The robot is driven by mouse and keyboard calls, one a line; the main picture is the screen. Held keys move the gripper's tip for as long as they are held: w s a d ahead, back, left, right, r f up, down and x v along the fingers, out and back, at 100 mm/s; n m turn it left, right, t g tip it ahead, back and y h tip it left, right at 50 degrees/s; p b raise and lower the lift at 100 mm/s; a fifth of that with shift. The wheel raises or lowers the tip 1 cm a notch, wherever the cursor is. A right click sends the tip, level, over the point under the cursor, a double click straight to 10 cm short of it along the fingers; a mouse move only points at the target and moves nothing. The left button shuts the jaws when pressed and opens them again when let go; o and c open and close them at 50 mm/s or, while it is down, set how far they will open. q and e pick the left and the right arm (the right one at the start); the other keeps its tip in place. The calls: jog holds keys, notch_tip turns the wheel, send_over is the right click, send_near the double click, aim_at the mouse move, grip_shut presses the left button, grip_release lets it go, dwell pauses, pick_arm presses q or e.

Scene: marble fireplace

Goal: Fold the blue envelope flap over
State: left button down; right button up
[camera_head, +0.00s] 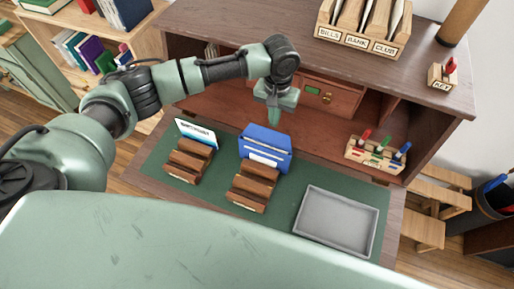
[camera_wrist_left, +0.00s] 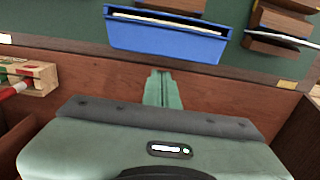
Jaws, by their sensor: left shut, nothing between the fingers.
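A blue envelope (camera_head: 265,146) stands upright in a brown wooden rack (camera_head: 252,186) on the green desk mat, with a white sheet showing at its front. In the left wrist view the envelope (camera_wrist_left: 168,40) is ahead of the fingers at the top. My left gripper (camera_head: 274,118) is just behind and above the envelope, pointing down, with its fingers together and empty. In the left wrist view the closed fingertips (camera_wrist_left: 161,75) are close to the envelope's back; I cannot tell whether they touch it. My right gripper is not in view.
A white and blue card (camera_head: 196,133) stands in a second wooden rack (camera_head: 190,160) at left. A grey tray (camera_head: 337,219) lies at right on the green mat (camera_head: 286,208). A wooden holder (camera_head: 377,155) with coloured items and the desk shelf are behind.

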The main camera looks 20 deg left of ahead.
aim_at(267, 140)
pick_arm(q)
jog(key=shift+s+a+r, duration=0.1)
jog(key=shift+s+r, duration=0.1)
jog(key=shift+s, duration=1.05)
jog(key=shift+s+r, duration=0.15)
jog(key=shift+s, duration=1.05)
jog(key=shift+s+f, duration=0.15)
jog(key=shift+s, duration=0.15)
jog(key=shift+s+f+b, duration=0.2)
jog(key=shift+s+b, duration=0.6)
jog(key=shift+s, duration=0.35)
jog(key=shift+s+r+p, duration=0.25)
jog(key=shift+s+p, duration=0.05)
jog(key=shift+p, duration=0.25)
jog(key=shift+s+f+p, duration=1.35)
jog(key=shift+s, duration=0.65)
jog(key=r+p, duration=0.5)
jog(key=p, duration=0.2)
jog(key=shift+s+a+r, duration=0.1)
jog(key=shift+s+r, duration=0.25)
jog(key=shift+r, duration=0.05)
